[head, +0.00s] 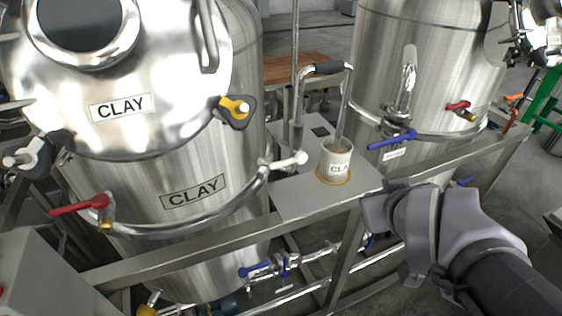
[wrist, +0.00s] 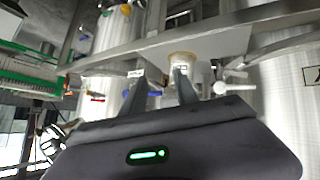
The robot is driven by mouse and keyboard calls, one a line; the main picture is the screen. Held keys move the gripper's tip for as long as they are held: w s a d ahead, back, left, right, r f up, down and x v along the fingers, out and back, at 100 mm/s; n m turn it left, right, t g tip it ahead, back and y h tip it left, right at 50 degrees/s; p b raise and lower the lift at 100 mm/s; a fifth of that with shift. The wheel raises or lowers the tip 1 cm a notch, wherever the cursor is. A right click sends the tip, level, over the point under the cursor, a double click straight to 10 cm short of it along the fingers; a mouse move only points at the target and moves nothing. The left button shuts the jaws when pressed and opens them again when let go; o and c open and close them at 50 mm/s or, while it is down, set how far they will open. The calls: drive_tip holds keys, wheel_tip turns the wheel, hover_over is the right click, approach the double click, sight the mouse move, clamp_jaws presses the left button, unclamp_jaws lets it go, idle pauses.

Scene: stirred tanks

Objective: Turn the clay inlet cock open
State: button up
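The clay tank (head: 140,180), with two CLAY labels, fills the left of the head view. It carries a red-levered cock (head: 80,205) low on its left. A blue-levered cock (head: 258,269) sits on the pipe below the rail. Another blue-levered cock (head: 392,140), with an unreadable tag, is on the right tank. I cannot tell which is the clay inlet cock. My gripper (head: 374,203) is right of the cup shelf and apart from these cocks. In the wrist view its fingers (wrist: 161,76) stand apart with nothing held between them.
A cup (head: 336,163) marked CLA stands on a metal shelf (head: 295,195) between the tanks. A steel rail (head: 190,247) crosses in front of them. The right tank (head: 430,60) has a red-levered cock (head: 460,107). A green frame (head: 540,98) stands far right.

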drive_tip(key=w+d+r+n+t, duration=0.1)
drive_tip(key=w+d+n+t, duration=0.1)
drive_tip(key=w+d+n, duration=0.3)
drive_tip(key=n+y, duration=1.3)
drive_tip(key=n, duration=0.7)
approach(282, 166)
drive_tip(key=b+x, duration=0.3)
drive_tip(key=x, duration=0.7)
drive_tip(key=shift+w+a+b, duration=0.3)
drive_tip(key=shift+w+a, duration=0.05)
drive_tip(key=shift+w, duration=0.05)
clamp_jaws()
